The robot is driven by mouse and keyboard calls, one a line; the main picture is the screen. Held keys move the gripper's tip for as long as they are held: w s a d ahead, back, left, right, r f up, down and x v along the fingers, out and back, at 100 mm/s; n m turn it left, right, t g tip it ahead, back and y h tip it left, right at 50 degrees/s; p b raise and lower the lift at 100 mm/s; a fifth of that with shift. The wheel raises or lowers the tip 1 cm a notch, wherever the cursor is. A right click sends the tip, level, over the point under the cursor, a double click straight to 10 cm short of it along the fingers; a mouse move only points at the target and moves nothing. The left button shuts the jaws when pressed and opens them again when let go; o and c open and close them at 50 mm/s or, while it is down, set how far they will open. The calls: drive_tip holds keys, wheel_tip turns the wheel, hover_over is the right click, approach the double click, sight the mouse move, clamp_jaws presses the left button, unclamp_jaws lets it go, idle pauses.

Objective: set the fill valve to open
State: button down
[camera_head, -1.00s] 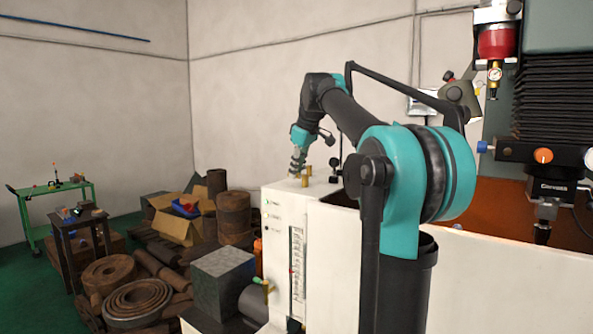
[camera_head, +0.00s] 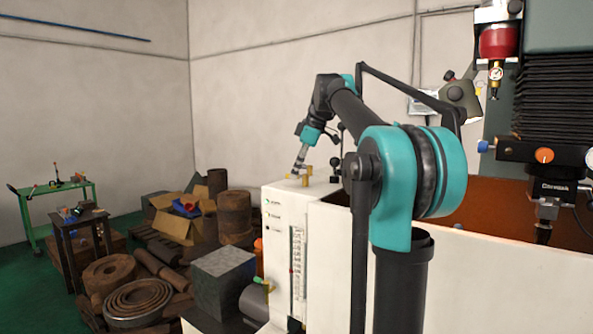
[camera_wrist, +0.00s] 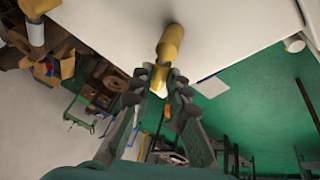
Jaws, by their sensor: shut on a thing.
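My gripper (camera_head: 297,174) is over the top of a white cabinet (camera_head: 325,255), with its wrist leaning to the upper right. In the wrist view my gripper (camera_wrist: 157,84) has its fingertips closed in on the end of a brass-yellow handle (camera_wrist: 169,46), which stretches out from between them over the white surface. In the head view the brass part (camera_head: 308,171) shows small beside the fingers. No marking naming it as the fill valve is legible, and its set position cannot be read.
The cabinet front carries a level scale (camera_head: 298,262) and a small valve handle (camera_head: 264,284). A grey block (camera_head: 223,274) and piled stock lie left. A machine head (camera_head: 550,188) hangs at right.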

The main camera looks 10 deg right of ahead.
drive_tip(key=n, duration=0.2)
drive_tip(key=s+n+g+y, duration=0.1)
drive_tip(key=n, duration=0.1)
drive_tip(key=n+g, duration=0.1)
drive_tip(key=n, duration=0.1)
drive_tip(key=shift+s+d+n, duration=0.15)
drive_tip(key=shift+s+n, duration=0.15)
drive_tip(key=n+g, duration=0.1)
drive_tip(key=n, duration=0.1)
drive_tip(key=n+g, duration=0.1)
drive_tip(key=n, duration=0.1)
drive_tip(key=s+d+n+g, duration=0.1)
drive_tip(key=n, duration=0.1)
drive_tip(key=shift+s, duration=0.1)
idle(0.3)
drive_tip(key=c, duration=1.5)
unclamp_jaws()
drive_tip(key=shift+o, duration=0.2)
drive_tip(key=v, duration=0.7)
drive_tip(key=shift+r, duration=0.2)
drive_tip(key=shift+d, duration=0.1)
